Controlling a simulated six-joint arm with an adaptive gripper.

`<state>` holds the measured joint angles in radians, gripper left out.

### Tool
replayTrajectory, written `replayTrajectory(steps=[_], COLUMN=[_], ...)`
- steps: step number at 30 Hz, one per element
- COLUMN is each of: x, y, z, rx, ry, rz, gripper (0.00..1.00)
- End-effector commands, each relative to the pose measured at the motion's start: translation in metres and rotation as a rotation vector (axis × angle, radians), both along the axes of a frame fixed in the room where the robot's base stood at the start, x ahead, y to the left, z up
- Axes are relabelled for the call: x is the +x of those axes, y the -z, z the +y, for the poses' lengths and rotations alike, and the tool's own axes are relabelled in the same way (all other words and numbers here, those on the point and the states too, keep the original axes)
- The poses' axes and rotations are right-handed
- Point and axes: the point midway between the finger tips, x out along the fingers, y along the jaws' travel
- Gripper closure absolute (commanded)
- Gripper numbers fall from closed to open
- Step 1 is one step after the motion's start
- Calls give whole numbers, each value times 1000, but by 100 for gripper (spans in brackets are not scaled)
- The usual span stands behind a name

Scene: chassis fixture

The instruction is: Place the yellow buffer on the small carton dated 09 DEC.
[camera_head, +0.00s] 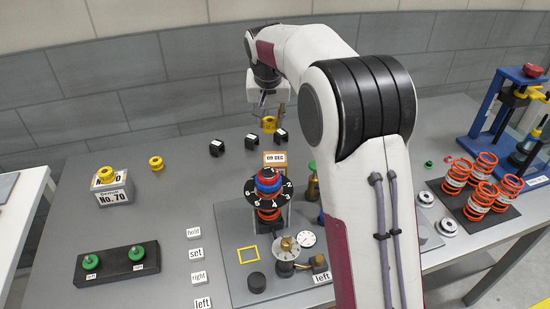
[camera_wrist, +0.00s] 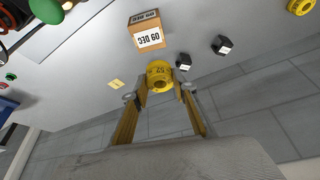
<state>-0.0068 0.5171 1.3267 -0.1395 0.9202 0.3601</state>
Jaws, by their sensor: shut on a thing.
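My gripper (camera_head: 269,106) is shut on a yellow buffer (camera_head: 269,124), a short ring-shaped piece. In the wrist view the gripper (camera_wrist: 160,93) has a finger on each side of the yellow buffer (camera_wrist: 159,76), which bears small dark marks. The small carton dated 09 DEC (camera_head: 275,161) is brown with a white label and stands on the table behind the dial fixture. It also shows in the wrist view (camera_wrist: 144,28). The held buffer is apart from the carton, above the table and beyond the carton as seen from the head camera.
Black blocks (camera_head: 250,141) stand near the carton. One yellow buffer (camera_head: 156,163) lies on the table and another (camera_head: 105,174) sits on the No. 70 box (camera_head: 112,190). The dial fixture (camera_head: 268,192) stands just in front of the carton. Red springs (camera_head: 482,187) stand at right.

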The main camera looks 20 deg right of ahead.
Motion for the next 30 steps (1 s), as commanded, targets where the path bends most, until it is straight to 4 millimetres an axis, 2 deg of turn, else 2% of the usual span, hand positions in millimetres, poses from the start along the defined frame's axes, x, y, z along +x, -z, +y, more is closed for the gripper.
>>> replayTrajectory(steps=[12,26,30], x=[-6,-6,-6], y=[3,3,9], z=[-12,-12,-12], rx=[0,0,0], ry=[211,233,232], rz=[-2,-3,1], gripper=[96,96,96])
